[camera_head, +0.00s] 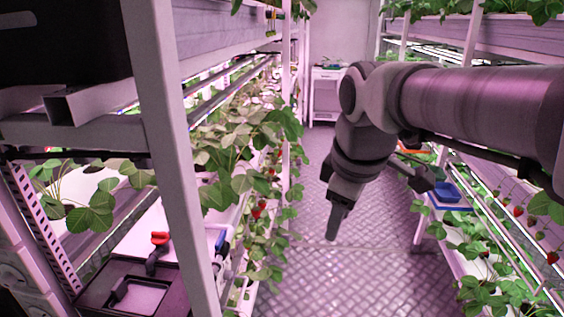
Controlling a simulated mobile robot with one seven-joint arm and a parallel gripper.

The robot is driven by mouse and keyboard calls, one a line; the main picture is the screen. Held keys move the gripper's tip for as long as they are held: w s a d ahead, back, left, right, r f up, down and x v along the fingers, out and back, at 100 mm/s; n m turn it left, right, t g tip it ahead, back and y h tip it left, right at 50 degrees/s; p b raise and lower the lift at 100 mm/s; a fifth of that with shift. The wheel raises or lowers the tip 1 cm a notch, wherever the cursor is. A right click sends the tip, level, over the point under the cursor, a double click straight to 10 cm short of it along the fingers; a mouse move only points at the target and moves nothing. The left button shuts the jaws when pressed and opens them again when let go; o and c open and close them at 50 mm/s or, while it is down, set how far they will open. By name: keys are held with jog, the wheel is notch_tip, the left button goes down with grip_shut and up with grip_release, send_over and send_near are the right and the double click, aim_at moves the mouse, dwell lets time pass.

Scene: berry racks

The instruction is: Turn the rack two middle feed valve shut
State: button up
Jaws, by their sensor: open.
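My gripper (337,222) hangs over the aisle, pointing down, open and empty, with nothing between its fingers. A red-handled fitting (160,238) that looks like a valve shows at the lower left, behind the frame of the near left rack. A blue-handled fitting (221,240) shows just right of the white post. Which of them is the rack two middle feed valve I cannot tell, and no label is legible. My gripper is well to the right of both and touches neither.
The left rack's white post (168,130) stands between the two fittings. Strawberry plants (240,165) overhang the aisle. A black tray (90,296) lies at lower left. The right rack holds a blue bin (449,196). The metal floor (310,270) is clear; a table (326,74) stands at the back.

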jog(key=w+a+r+n+g+p, duration=0.1)
jog(key=w+a+n+p, duration=0.1)
jog(key=w+a+n, duration=0.5)
jog(key=n+g+p, duration=0.3)
jog(key=n, duration=1.3)
send_near(220, 237)
jog(key=shift+h, duration=0.3)
jog(key=f, duration=0.8)
jog(key=shift+s+a+f+p, duration=0.2)
jog(key=shift+f+p, duration=0.05)
jog(key=shift+p, duration=0.05)
grip_shut()
